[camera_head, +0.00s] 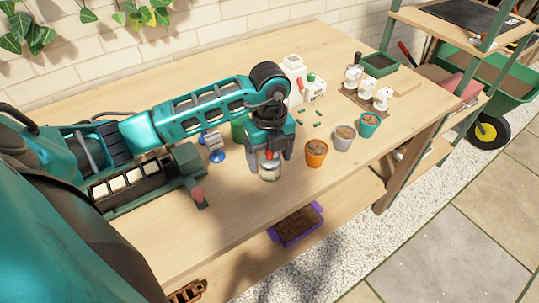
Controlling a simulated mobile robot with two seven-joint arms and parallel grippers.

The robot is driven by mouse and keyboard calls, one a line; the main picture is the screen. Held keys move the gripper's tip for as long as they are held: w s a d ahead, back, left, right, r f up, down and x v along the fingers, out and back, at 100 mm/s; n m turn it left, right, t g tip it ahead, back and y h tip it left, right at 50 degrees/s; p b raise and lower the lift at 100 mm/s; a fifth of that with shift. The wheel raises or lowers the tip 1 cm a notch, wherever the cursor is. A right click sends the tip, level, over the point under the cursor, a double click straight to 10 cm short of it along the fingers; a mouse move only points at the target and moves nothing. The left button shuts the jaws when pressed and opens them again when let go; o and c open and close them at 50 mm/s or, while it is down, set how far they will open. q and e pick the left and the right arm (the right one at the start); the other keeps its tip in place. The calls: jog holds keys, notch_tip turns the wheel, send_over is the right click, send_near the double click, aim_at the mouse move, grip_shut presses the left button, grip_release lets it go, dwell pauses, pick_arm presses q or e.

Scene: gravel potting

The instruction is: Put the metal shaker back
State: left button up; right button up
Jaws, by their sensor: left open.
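The metal shaker (269,173) stands upright on the wooden table, near the middle and toward its front edge. It looks silvery with a pale rounded body. My left gripper (270,157) points down right over it. Its jaws are open, at the shaker's upper part, and they hide the top. I cannot tell whether a finger touches it. My right gripper is not in view.
An orange pot (316,153), a grey pot (344,138) and a teal pot (369,125) stand to the right. The front right tabletop is clear.

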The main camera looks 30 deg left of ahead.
pick_arm(q)
notch_tip(320, 180, up, 12)
jog(key=shift+f, duration=0.1)
dwell(0.7)
